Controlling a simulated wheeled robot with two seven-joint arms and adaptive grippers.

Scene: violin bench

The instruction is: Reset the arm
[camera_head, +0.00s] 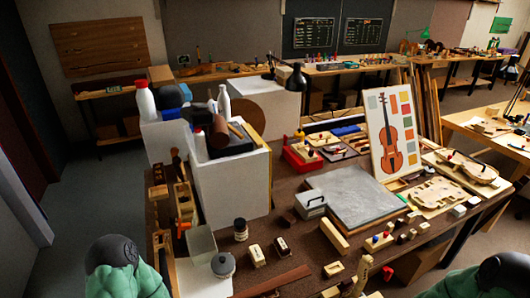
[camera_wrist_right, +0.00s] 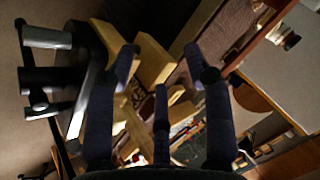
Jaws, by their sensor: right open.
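My right gripper (camera_wrist_right: 160,78) shows in the right wrist view with its dark fingers spread apart and nothing between them. Behind the fingers are pale wooden blocks (camera_wrist_right: 154,60), but I cannot tell how far off they are. In the head view only green and dark parts of my arms show at the bottom left and bottom right corners. Neither gripper shows there, and my left gripper is in no view.
A brown workbench (camera_head: 290,245) holds a grey slab (camera_head: 350,195), a violin picture board (camera_head: 392,135), a red toolbox (camera_head: 300,157), a glass jar (camera_head: 240,229) and several wooden blocks. A white box (camera_head: 232,185) stands at its left. Open floor (camera_head: 90,200) lies further left.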

